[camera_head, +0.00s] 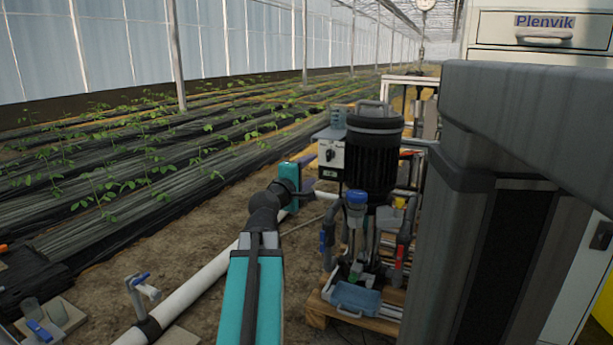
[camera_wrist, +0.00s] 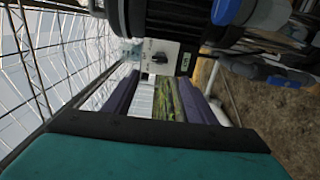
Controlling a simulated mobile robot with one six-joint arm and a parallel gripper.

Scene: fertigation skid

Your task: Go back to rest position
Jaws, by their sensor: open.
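My teal arm reaches forward from the bottom middle of the head view. Its end, my gripper (camera_head: 308,186), is left of the skid's black motor pump (camera_head: 373,150), partly hidden behind my own wrist. In the wrist view my gripper (camera_wrist: 160,97) shows two purple fingers spread apart with nothing between them. The grey control box (camera_wrist: 168,58) with a black knob lies just beyond the fingertips in that view. Whether the fingers touch it I cannot tell.
The pump skid stands on a wooden pallet (camera_head: 318,308) with blue-capped fittings (camera_head: 357,197) and a blue case (camera_head: 352,299). A white pipe (camera_head: 205,277) runs along the soil at left. Plant rows fill the far left. A white cabinet (camera_head: 543,30) stands at right.

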